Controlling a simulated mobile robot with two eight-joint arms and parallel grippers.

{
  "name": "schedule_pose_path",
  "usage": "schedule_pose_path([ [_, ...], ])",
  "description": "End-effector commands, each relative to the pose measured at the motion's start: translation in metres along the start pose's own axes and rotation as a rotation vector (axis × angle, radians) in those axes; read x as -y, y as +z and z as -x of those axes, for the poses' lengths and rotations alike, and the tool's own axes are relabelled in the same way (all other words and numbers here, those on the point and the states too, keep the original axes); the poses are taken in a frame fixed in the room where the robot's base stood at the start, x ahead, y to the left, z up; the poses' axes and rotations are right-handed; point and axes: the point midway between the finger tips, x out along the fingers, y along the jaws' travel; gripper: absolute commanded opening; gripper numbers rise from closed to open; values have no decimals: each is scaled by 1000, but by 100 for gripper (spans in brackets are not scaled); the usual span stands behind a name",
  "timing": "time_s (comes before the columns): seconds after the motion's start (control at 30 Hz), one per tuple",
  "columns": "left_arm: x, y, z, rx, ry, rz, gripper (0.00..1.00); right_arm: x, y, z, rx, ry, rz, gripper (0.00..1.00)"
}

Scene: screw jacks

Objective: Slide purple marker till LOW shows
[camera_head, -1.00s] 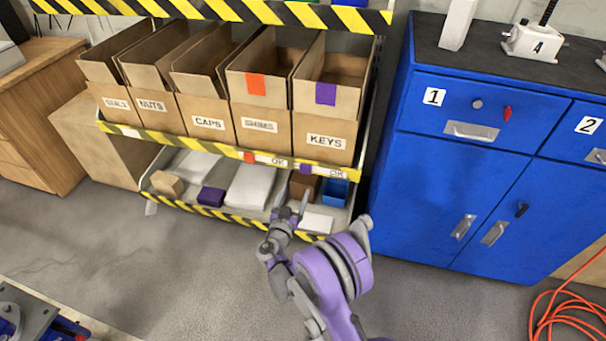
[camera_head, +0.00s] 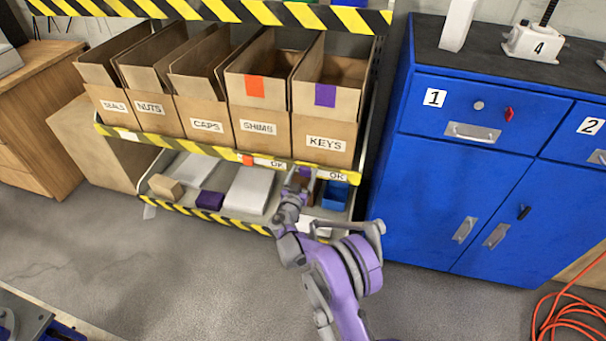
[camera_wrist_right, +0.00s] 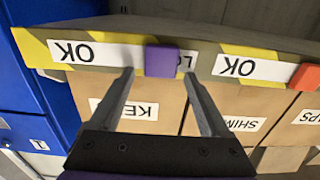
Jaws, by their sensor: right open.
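The purple marker (camera_wrist_right: 161,60) is a small block on the shelf-edge label strip in the right wrist view, which is upside down. In the head view my right gripper (camera_head: 297,177) is at the shelf edge below the SHIMS and KEYS boxes and hides much of the marker. My left gripper is not in view.
An orange marker (camera_head: 247,159) sits further left on the same strip. The KEYS box (camera_head: 325,143) and SHIMS box (camera_head: 258,127) stand above it. A lower shelf holds a blue bin (camera_head: 335,192) and a white block (camera_head: 250,188). A blue cabinet (camera_head: 450,190) stands to the right.

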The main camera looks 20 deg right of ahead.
Motion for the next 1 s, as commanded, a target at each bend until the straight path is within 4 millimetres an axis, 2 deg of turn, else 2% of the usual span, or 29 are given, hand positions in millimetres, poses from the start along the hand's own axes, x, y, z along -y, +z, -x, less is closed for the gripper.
schedule_pose_path([
  [0.03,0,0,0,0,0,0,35,0,0,0,0,0,0,76],
  [0.07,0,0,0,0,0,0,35,0,0,0,0,0,0,71],
  [0.4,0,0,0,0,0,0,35,0,0,0,0,0,0,10],
  [0.47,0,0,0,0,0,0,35,0,0,0,0,0,0,0],
  [1.0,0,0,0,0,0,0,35,0,0,0,0,0,0,0],
])
